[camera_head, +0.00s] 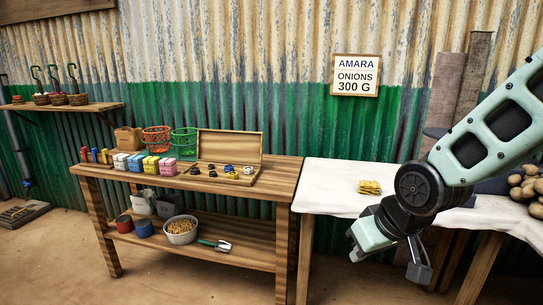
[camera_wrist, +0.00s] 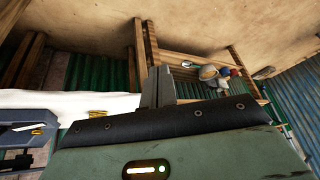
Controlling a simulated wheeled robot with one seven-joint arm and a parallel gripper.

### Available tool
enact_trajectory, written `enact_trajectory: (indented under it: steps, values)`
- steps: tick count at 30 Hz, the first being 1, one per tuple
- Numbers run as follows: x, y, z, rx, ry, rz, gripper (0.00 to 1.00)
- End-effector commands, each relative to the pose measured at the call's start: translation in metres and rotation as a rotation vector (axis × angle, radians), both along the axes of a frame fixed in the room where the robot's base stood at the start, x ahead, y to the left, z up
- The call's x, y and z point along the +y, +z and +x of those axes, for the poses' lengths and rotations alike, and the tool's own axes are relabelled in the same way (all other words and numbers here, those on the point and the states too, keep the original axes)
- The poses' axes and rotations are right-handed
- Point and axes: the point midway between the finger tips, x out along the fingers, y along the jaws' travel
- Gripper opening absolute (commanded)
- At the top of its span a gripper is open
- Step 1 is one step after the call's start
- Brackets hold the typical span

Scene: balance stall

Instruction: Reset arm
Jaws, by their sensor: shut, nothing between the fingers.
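My arm reaches in from the right in the head view and bends down in front of the cloth-covered table (camera_head: 325,172). My gripper (camera_wrist: 158,72) shows in the wrist view with its two grey fingers together and nothing between them. It is apart from the things on the table and shelves.
A wooden bench (camera_head: 285,170) at the left holds a weight box (camera_head: 230,145), coloured blocks and two baskets. A bowl (camera_head: 181,232) and scoop (camera_head: 216,245) sit on its lower shelf. A yellow stack (camera_head: 369,187) lies on the cloth. Potatoes (camera_head: 527,186) lie at the right.

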Motion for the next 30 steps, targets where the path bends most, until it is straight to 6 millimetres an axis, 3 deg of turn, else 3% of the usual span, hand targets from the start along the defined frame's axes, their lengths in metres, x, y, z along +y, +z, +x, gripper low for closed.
enact_trajectory:
  steps: [1,6,14,15,23,30]
  values:
    - [0.014,0.002,-0.03,0.048,0.054,-0.027,0.0]
    - [0.033,0.004,-0.114,0.202,0.18,-0.113,0.0]
    - [0.029,0.013,-0.213,0.376,0.329,-0.237,0.0]
    - [0.029,0.027,-0.208,0.374,0.317,-0.231,0.0]
    - [0.029,0.079,-0.207,0.372,0.313,-0.229,0.0]
    - [0.029,0.146,-0.206,0.371,0.312,-0.229,0.0]
